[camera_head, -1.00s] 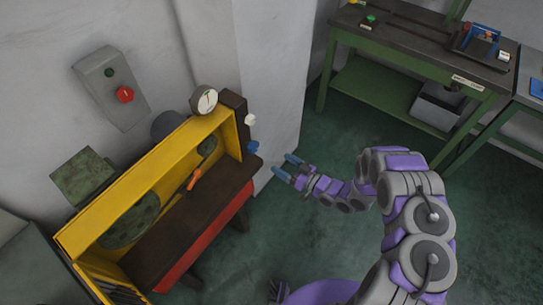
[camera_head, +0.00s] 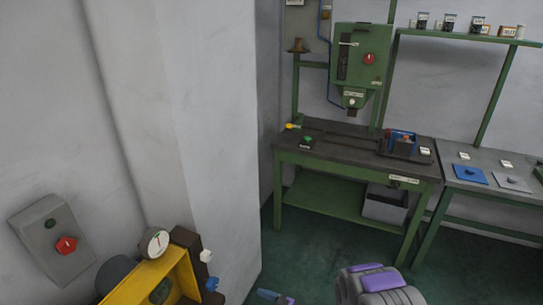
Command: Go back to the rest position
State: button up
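Only the tip of my gripper (camera_head: 273,297) shows at the bottom edge of the head view. One blue finger and a bit of purple show there, and the rest is cut off. I cannot tell whether it is open or shut. It is over the green floor, to the right of the yellow machine (camera_head: 150,276), and apart from it. A grey and purple part of my arm (camera_head: 375,285) shows at the bottom right.
A green workbench (camera_head: 350,158) with a green press (camera_head: 361,65) stands at the back. A grey bin (camera_head: 385,205) is under it. A second bench (camera_head: 500,185) is at the right. A grey control box (camera_head: 52,240) is on the left wall. Green floor (camera_head: 310,250) is clear in front.

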jog(key=w+d+r+t+h, duration=0.1)
jog(key=w+d+r+h, duration=0.1)
jog(key=w+d+h, duration=0.55)
jog(key=w+d+r+t+h, duration=0.1)
jog(key=w+d+r+h, duration=0.25)
jog(key=d, duration=0.65)
jog(key=s+d+r+m+g+h, duration=0.1)
jog(key=s+d+r+m+h, duration=0.2)
jog(key=d+r, duration=0.4)
jog(key=s+d+r+m+h, duration=0.1)
jog(key=d+r+m+h, duration=0.1)
jog(key=d+r+h, duration=0.35)
jog(key=s+d+r+m+g, duration=0.1)
jog(key=s+r+m+g, duration=0.1)
jog(key=s+r, duration=0.55)
jog(key=s+r+m+g, duration=0.3)
jog(key=s+r, duration=0.1)
jog(key=s, duration=0.7)
jog(key=s+a+r+g+y, duration=0.1)
jog(key=s+a, duration=0.3)
jog(key=s, duration=0.4)
jog(key=s+a+r+g+y, duration=0.1)
jog(key=s+a, duration=0.3)
jog(key=s, duration=0.4)
jog(key=s+a+r+g+y, duration=0.1)
jog(key=s+a+g, duration=0.1)
jog(key=s, duration=0.7)
jog(key=shift+a+r+m+g, duration=0.3)
jog(key=shift+a+r+g, duration=0.1)
jog(key=shift+a, duration=0.5)
